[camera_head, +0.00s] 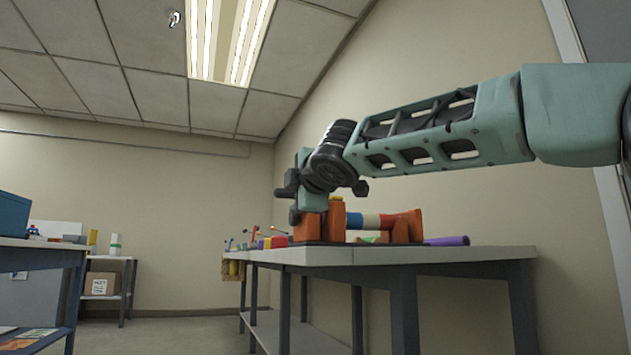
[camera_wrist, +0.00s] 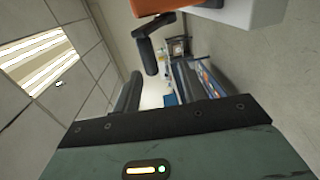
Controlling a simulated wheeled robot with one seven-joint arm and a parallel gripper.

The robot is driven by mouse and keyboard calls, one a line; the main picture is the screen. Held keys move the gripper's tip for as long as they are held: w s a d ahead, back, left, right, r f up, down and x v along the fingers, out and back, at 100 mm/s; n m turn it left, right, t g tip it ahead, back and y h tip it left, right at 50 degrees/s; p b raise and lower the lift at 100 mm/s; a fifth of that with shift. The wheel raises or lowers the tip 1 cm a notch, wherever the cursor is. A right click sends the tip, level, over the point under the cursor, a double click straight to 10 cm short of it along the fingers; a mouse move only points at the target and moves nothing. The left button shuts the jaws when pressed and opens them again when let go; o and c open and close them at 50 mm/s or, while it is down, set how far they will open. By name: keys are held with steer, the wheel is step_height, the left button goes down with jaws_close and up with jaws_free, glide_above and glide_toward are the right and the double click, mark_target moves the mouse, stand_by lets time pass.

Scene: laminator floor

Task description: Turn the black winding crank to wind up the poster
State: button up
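The poster roll (camera_head: 371,221), banded in white, blue, yellow and red, lies between orange uprights (camera_head: 408,226) on the worktable. In the wrist view, the black winding crank (camera_wrist: 149,56) hangs beside an orange upright (camera_wrist: 155,6), its arm and grip forming a bend. My gripper (camera_head: 288,190) is at the roll's left end, mostly seen from the side. In the wrist view, my gripper (camera_wrist: 150,85) looks open, with a dark finger on the left and another dark form on the right. The crank grip appears beyond the fingers, not clasped. In the head view the crank is hard to separate from my gripper.
The worktable (camera_head: 440,255) has a light top and dark legs. A purple roll (camera_head: 447,240) lies at its right, and small coloured items (camera_head: 276,241) lie to the left. A shelf with a cardboard box (camera_head: 101,284) stands at the back left. Open floor lies between.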

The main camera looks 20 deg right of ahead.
steer(key=s+r+p, duration=0.1)
steer(key=s, duration=1)
steer(key=shift+s, duration=0.35)
steer(key=s+a+f+m+g+p, duration=0.2)
steer(key=s+a+f+g+p, duration=0.15)
steer(key=f, duration=0.35)
steer(key=s+a+f+m+g+y+p, duration=0.1)
steer(key=s+a+f+g+p, duration=0.15)
steer(key=f+p, duration=0.4)
steer(key=s+a+f+m+g+p, duration=0.2)
steer(key=s+f+g+p, duration=0.15)
steer(key=f, duration=0.55)
steer(key=s+d+f+m+g+p, duration=0.1)
steer(key=s+f+m+g+p, duration=0.25)
steer(key=s, duration=0.45)
steer(key=s+d+f+m+g+p, duration=0.15)
steer(key=s+f+g+p, duration=0.25)
steer(key=s, duration=0.5)
step_height(320, 180, up, 37)
steer(key=p, duration=3.6)
steer(key=shift+w+a+f, duration=0.2)
steer(key=shift+w+a, duration=0.1)
steer(key=shift+a, duration=0.1)
